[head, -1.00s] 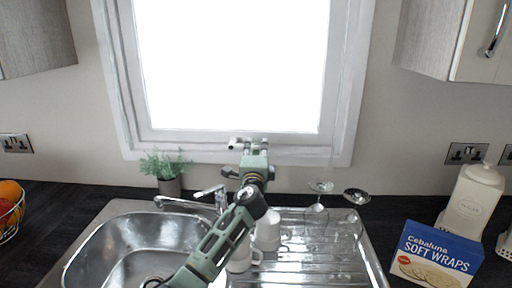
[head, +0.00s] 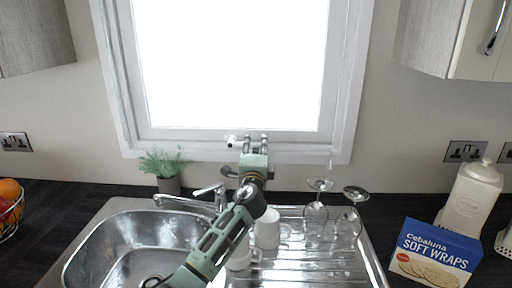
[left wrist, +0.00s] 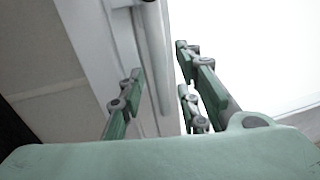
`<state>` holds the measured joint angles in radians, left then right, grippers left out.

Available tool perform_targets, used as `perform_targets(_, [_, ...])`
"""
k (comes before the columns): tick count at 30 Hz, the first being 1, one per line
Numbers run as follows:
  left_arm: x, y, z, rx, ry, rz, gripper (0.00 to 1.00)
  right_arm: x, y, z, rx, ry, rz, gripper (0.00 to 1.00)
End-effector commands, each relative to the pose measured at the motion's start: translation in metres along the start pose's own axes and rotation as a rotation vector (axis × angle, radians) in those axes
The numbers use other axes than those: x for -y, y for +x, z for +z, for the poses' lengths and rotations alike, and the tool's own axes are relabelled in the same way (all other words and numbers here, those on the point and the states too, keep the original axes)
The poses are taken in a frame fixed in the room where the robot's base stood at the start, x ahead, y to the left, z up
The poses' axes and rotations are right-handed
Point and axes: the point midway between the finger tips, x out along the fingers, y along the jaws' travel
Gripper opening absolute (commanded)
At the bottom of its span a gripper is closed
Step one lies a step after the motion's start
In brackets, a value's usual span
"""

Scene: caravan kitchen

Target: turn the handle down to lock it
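The window handle (left wrist: 154,55) shows in the left wrist view as a pale grey bar against the white window frame. In the head view, its pale end (head: 232,141) shows just left of the gripper, at the bottom of the window; the rest is hidden. My left gripper (head: 255,142) is raised in front of the lower window frame. In the left wrist view its green fingers (left wrist: 160,85) are apart, one left of the bar and the others right of it. I see no clear grip on the bar. My right gripper is not in view.
Below my left arm are a sink (head: 140,240), a tap (head: 188,200) and white mugs (head: 266,228). Upturned glasses (head: 317,210) stand on the drainer. A plant (head: 168,170) stands left; a wraps box (head: 436,255) and white canister (head: 472,200) stand right.

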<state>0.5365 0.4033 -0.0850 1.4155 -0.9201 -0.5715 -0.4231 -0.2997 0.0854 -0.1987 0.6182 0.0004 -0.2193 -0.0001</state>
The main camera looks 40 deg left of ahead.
Motion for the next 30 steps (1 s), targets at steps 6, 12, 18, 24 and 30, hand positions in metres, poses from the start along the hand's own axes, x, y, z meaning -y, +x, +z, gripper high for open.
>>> perform_targets(6, [-0.002,-0.027,-0.001,-0.003,0.000,0.002,0.31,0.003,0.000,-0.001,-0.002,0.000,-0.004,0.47])
perform_targets(12, [-0.002,-0.056,-0.001,-0.002,0.000,0.002,0.31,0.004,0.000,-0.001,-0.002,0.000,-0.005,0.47])
perform_targets(18, [-0.002,-0.071,-0.001,-0.001,0.001,0.002,0.31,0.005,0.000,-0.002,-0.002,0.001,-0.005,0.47])
perform_targets(24, [-0.001,-0.073,-0.001,-0.001,0.001,0.002,0.31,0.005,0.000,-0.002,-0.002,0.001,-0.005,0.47])
perform_targets(30, [-0.001,-0.073,-0.001,-0.001,0.001,0.002,0.31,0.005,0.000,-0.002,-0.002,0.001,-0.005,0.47])
